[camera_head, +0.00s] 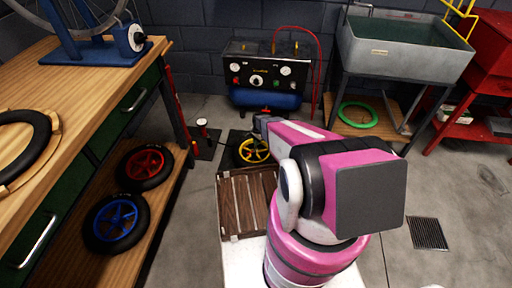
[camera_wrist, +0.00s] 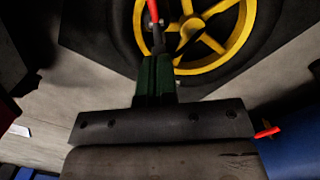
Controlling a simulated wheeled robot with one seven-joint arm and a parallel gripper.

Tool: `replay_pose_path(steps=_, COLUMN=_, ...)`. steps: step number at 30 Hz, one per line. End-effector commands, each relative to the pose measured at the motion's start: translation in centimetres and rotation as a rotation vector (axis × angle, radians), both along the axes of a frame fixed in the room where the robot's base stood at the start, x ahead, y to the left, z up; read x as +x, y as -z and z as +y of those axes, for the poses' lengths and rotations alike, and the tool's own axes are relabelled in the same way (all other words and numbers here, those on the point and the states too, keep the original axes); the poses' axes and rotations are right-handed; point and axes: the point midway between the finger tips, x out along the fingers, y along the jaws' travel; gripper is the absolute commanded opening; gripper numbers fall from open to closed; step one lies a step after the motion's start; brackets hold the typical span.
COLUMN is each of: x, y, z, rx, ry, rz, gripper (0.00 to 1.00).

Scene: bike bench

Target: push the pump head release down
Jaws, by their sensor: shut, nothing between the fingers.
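A wheel with yellow spokes and a black tyre lies flat below my gripper; its yellow rim (camera_wrist: 243,35) fills the top of the wrist view, and it also shows in the head view (camera_head: 254,151). A small red lever (camera_wrist: 153,11), which looks like the pump head release, stands over the wheel near its hub, with a dark part below it. My gripper (camera_wrist: 155,58) has its green fingers together, empty, with the tips just below the lever in the picture. I cannot tell whether they touch. In the head view my arm hides most of the gripper and the pump head.
A compressor panel (camera_head: 262,75) with gauges and a red hose (camera_head: 317,60) stands behind the wheel. A slatted brown crate (camera_head: 232,225) lies nearer. A floor pump with a white gauge (camera_head: 202,122) is left of the wheel.

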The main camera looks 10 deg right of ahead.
Motion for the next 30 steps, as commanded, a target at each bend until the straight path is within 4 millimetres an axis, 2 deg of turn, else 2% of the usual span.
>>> replay_pose_path(steps=3, x=0.0, y=0.6, z=0.1, rx=0.0, ry=0.0, rz=0.001, gripper=0.0)
replay_pose_path(steps=14, x=-0.1, y=0.7, z=0.1, rx=0.0, ry=0.0, rz=0.001, gripper=0.0)
replay_pose_path(steps=22, x=0.0, y=2.7, z=0.1, rx=0.0, ry=0.0, rz=0.001, gripper=0.0)
replay_pose_path(steps=30, x=0.2, y=2.4, z=-0.3, rx=0.0, ry=0.0, rz=0.0, gripper=0.0)
